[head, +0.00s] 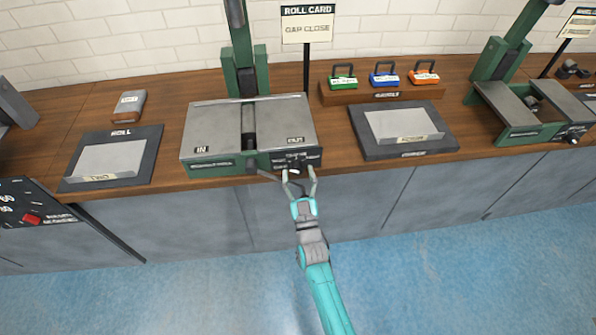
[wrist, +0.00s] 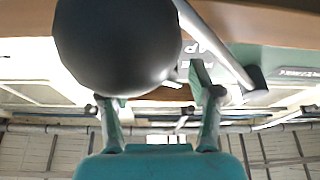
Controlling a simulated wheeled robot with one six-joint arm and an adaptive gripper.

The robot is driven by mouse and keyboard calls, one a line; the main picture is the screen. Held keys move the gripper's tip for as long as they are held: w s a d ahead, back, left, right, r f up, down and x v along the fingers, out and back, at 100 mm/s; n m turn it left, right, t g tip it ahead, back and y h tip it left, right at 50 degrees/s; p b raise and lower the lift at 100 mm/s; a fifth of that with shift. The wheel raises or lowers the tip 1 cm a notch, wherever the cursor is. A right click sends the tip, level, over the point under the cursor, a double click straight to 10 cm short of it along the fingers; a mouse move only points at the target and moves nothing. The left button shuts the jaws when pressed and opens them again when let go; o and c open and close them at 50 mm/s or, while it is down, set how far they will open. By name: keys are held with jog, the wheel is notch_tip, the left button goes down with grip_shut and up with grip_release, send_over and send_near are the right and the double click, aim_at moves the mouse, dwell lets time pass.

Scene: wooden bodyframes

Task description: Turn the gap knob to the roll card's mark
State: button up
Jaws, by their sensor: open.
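The roll card (head: 308,27) stands on a post behind the counter and reads "GAP CLOSE". The green and grey rolling machine (head: 215,128) sits below it, with plates marked IN and OUT. The dark gap knob (head: 295,166) is at the right of the machine's front and is partly hidden by my gripper (head: 299,175). My gripper is open, its fingers to either side of the knob. In the wrist view my fingers (wrist: 160,94) are spread. A large dark round form (wrist: 118,45) fills the upper left there; I cannot tell whether it is the knob.
A crank rod (head: 268,176) juts from the machine's front, just left of my gripper; a rod also shows in the wrist view (wrist: 215,45). Grey trays (head: 75,182) (head: 368,150) flank the machine. Colored weights stand on a rack (head: 385,95). The blue floor is clear.

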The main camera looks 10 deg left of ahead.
jog(key=shift+w+a+r, duration=0.15)
jog(key=shift+w+r, duration=0.05)
jog(key=shift+w, duration=0.25)
jog(key=c, duration=1.1)
jog(key=shift+c, duration=0.2)
jog(key=shift+m+h, duration=0.3)
jog(key=shift+m, duration=0.3)
jog(key=m+h, duration=0.1)
jog(key=m, duration=0.2)
jog(key=m+h, duration=0.2)
jog(key=m, duration=0.1)
jog(key=shift+a+r+m+t+h, duration=0.1)
jog(key=shift+a+m+t+h, duration=0.05)
jog(key=shift+m+t+h, duration=0.2)
jog(key=shift+m+h, duration=1.05)
jog(key=shift+m, duration=1.3)
